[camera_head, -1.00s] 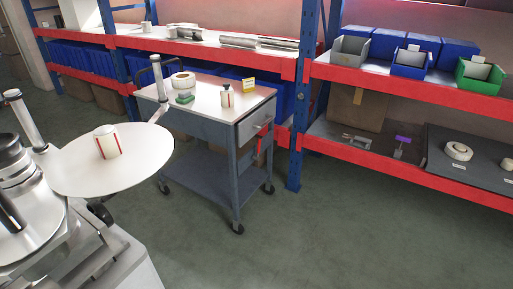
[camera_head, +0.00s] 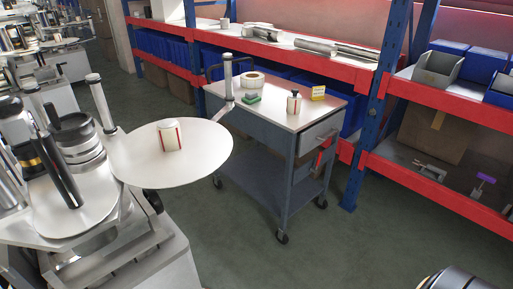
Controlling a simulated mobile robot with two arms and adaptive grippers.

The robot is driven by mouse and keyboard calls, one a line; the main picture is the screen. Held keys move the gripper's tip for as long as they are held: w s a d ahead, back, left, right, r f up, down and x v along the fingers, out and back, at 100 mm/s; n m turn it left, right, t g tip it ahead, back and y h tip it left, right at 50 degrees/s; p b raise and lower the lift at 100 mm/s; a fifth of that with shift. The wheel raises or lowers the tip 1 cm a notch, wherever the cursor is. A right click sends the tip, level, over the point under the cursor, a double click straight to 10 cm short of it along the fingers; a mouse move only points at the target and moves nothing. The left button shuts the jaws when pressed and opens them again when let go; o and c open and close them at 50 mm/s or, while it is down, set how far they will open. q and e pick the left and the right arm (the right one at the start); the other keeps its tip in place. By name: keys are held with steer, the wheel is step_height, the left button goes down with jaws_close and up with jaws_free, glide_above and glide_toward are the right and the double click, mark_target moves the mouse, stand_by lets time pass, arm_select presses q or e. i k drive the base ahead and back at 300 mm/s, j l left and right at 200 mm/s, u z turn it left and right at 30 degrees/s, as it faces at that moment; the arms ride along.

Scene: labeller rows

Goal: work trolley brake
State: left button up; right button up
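The work trolley (camera_head: 262,126) stands in the middle of the view, with a blue-grey frame, a pale top, a lower shelf (camera_head: 262,176) and a drawer (camera_head: 320,137) at its right end. It rests on dark casters: the near front one (camera_head: 281,238), the right one (camera_head: 321,202) and the left one (camera_head: 217,182). Any brake lever on them is too small to make out. A small red piece (camera_head: 318,163) shows below the drawer; I cannot tell what it is. Neither gripper is in view. A dark rounded part of what may be my arm shows at the bottom right corner.
A labelling machine with a round white plate (camera_head: 190,160) stands close at left. Red-beamed shelving (camera_head: 440,182) runs behind. The green floor (camera_head: 350,245) in front is clear.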

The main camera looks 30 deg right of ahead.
mark_target(314, 170)
steer(key=l+u, duration=0.2)
steer(key=l, duration=0.25)
steer(key=l+u, duration=0.2)
steer(key=l, duration=0.2)
steer(key=l+u, duration=0.2)
steer(key=l, duration=0.25)
steer(key=k+l+u, duration=0.2)
steer(key=l, duration=0.2)
steer(key=l+u, duration=0.2)
steer(key=l, duration=0.2)
steer(key=k+l+u, duration=0.2)
steer(key=l, duration=0.2)
steer(key=k+l+u, duration=0.2)
steer(key=l, duration=0.15)
steer(key=i, duration=0.1)
